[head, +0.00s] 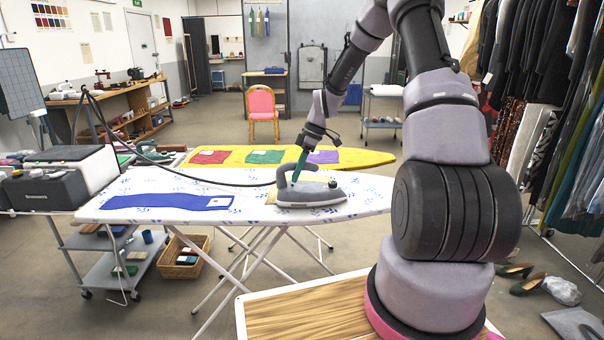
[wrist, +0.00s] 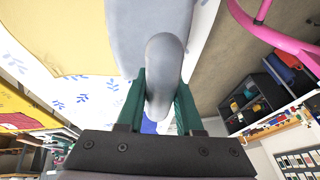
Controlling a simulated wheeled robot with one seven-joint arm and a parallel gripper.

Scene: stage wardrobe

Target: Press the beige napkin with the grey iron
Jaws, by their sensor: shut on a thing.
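The grey iron (head: 312,194) sits on the white board with a blue leaf pattern (head: 340,180), near its right end. My gripper (head: 298,170) is shut on the iron's handle. In the wrist view the green fingers of my gripper (wrist: 160,100) stand on both sides of the grey handle (wrist: 164,60). The beige napkin (wrist: 55,35) lies flat on the board beside and apparently partly under the iron. The iron's soleplate is hidden.
A blue cloth (head: 165,201) lies flat on the board's left part. Behind stands a yellow board (head: 375,157) with red, green and purple cloths. A grey steam unit (head: 62,178) stands on a cart at left, with a black hose arching over the board. Clothes hang at right.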

